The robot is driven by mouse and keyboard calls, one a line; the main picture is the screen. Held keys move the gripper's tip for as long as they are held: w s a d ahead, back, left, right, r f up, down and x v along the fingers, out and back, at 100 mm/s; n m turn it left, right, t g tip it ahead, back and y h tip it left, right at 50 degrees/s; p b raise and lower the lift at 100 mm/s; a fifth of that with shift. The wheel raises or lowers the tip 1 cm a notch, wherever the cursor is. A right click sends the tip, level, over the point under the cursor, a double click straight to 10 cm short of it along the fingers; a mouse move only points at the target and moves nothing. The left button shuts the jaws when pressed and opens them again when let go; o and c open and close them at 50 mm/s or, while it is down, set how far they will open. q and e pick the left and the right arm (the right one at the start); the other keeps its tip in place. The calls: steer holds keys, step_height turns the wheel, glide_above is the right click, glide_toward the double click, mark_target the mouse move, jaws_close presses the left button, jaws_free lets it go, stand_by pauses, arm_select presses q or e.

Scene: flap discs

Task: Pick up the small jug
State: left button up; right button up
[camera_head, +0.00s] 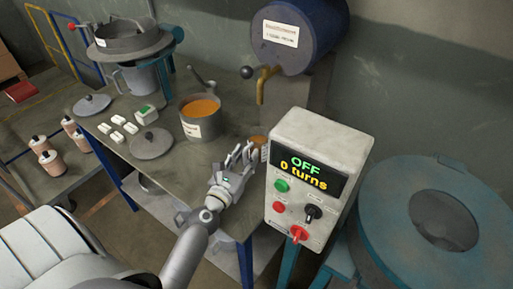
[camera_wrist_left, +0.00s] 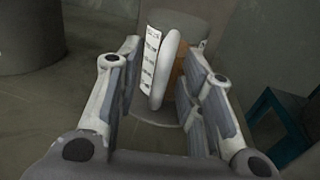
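The small jug (camera_wrist_left: 152,62) is a grey vessel with a white printed label and a pale upright handle (camera_wrist_left: 171,62). In the left wrist view its handle lies between the fingers of my left gripper (camera_wrist_left: 160,90), with a gap visible on both sides. In the head view only the orange top of the small jug (camera_head: 258,140) shows, between my left gripper (camera_head: 244,155) and the control box; the rest is hidden. My left gripper is open at the table's front right. My right gripper is not in view.
A control box (camera_head: 325,145) reading "OFF, 0 turns" stands close right of the jug. A pot of orange liquid (camera_head: 200,112), a grey lid (camera_head: 152,143) and several small white blocks (camera_head: 118,137) lie leftward. A blue barrel (camera_head: 295,45) with tap is behind.

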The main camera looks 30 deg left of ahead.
arm_select(q)
jaws_close()
steer(key=shift+r, duration=0.2)
stand_by(0.3)
steer(key=shift+r+p, duration=0.8)
steer(key=shift+r, duration=0.05)
steer(key=s+a+r+p, duration=0.3)
steer(key=s+a+r, duration=0.5)
steer(key=s+r, duration=0.3)
steer(key=shift+s, duration=0.3)
